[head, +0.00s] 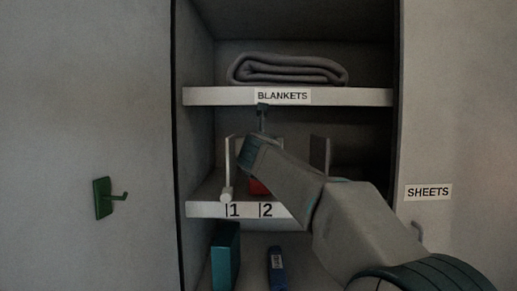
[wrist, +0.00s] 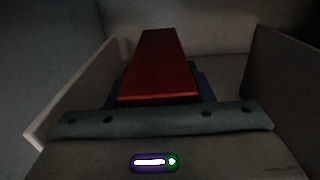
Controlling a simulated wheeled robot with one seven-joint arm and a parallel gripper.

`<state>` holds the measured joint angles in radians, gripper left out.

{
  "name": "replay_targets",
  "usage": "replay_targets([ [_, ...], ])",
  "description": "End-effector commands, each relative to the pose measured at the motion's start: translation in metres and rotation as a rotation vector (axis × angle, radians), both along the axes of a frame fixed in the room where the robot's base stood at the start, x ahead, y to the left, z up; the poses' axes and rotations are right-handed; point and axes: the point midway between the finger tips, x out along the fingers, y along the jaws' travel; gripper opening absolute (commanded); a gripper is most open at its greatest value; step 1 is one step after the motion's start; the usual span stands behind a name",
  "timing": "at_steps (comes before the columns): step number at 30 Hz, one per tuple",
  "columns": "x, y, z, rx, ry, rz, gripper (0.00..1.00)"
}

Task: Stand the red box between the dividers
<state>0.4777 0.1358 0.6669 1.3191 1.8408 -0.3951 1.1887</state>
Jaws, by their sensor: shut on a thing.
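The red box (wrist: 160,65) stretches away from my gripper (wrist: 160,92) in the wrist view, with dark blue finger pads along both its sides. My gripper is shut on it. One divider (wrist: 75,95) stands to the left of the box and another (wrist: 283,85) to the right, with a visible gap on each side. In the head view a small part of the red box (head: 257,188) shows below my wrist, above the shelf marked 1 and 2 (head: 203,209). The left divider (head: 228,160) and right divider (head: 320,155) flank it. Whether the box touches the shelf is hidden.
The upper shelf (head: 215,96), labelled BLANKETS, lies above my arm and holds a folded grey blanket (head: 287,69). Below are a teal box (head: 225,257) and a blue item (head: 277,267).

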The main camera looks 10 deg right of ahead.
Motion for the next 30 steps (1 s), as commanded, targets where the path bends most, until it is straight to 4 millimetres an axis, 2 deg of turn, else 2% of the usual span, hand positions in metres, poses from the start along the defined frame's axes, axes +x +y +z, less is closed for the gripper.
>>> replay_targets([
  [12,-0.001,0.001,-0.005,0.001,-0.002,0.001,0.00],
  [13,0.000,0.000,-0.005,0.001,-0.001,0.000,0.55],
  [15,0.000,0.000,-0.004,0.001,0.000,0.000,0.69],
  [26,0.000,0.000,0.001,0.001,-0.001,0.000,0.69],
  [30,-0.013,0.003,-0.001,-0.003,-0.001,0.000,0.69],
])
